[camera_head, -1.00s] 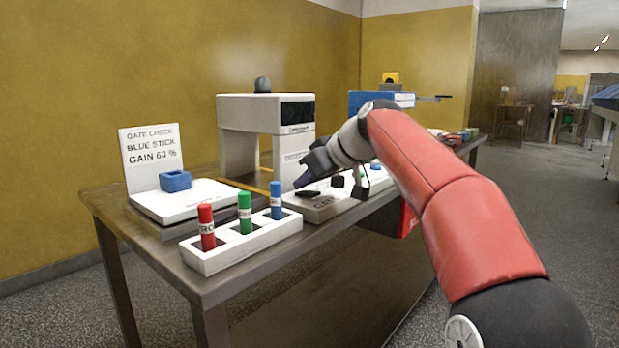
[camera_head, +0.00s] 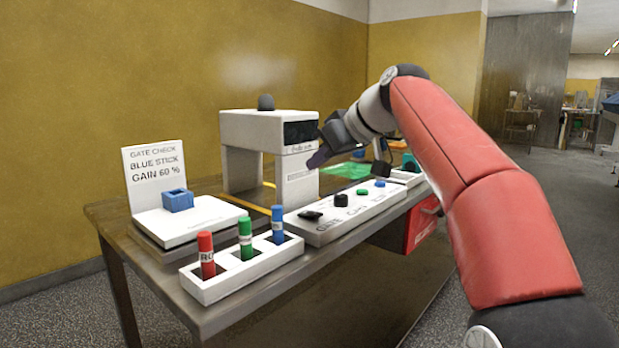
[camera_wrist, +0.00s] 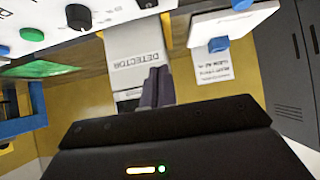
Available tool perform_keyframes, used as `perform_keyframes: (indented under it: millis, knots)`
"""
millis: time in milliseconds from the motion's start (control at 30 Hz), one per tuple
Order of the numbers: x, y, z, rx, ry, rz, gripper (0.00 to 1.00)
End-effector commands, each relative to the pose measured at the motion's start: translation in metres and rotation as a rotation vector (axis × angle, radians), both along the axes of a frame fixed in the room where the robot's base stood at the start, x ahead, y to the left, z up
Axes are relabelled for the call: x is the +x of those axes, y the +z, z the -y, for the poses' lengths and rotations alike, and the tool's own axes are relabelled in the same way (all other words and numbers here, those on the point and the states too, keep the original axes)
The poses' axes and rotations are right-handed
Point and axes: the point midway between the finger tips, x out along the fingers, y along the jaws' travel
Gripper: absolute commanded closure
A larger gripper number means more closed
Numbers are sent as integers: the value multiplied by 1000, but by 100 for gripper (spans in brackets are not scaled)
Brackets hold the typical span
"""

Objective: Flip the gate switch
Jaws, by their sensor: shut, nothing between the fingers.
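The white control panel (camera_head: 345,213) lies along the front of the bench. At its left end, above the lettering "GATE", is a black switch (camera_head: 309,215); to its right are a black knob (camera_head: 341,199), a green button (camera_head: 362,191) and a blue button (camera_head: 380,183). The switch's position is too small to read. My gripper (camera_head: 317,159) is shut and empty, raised above the panel in front of the detector arch (camera_head: 297,178). In the wrist view my closed fingers (camera_wrist: 158,86) point toward the arch (camera_wrist: 136,62), and a black control (camera_wrist: 78,16) shows at upper left.
A rack (camera_head: 245,273) with red, green and blue sticks stands at the bench's front left. Behind it is a white plate (camera_head: 190,222) with a blue holder (camera_head: 177,200) and a sign (camera_head: 153,166). A red box (camera_head: 422,229) hangs at the bench front.

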Motion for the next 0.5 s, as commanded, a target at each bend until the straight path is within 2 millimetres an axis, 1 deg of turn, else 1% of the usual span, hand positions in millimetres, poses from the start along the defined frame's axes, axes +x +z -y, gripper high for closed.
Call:
perform_keyframes:
  millis: [33, 100, 200, 300, 500]
  knots:
    - [-2, 7, 5, 0, -2, 3, 100]
    - [-7, 15, 10, 0, -2, 2, 100]
    - [-11, 24, 16, 0, -1, -1, 100]
    - [-13, 28, 19, 0, -1, -1, 100]
    - [-15, 30, 19, 0, 0, -2, 100]
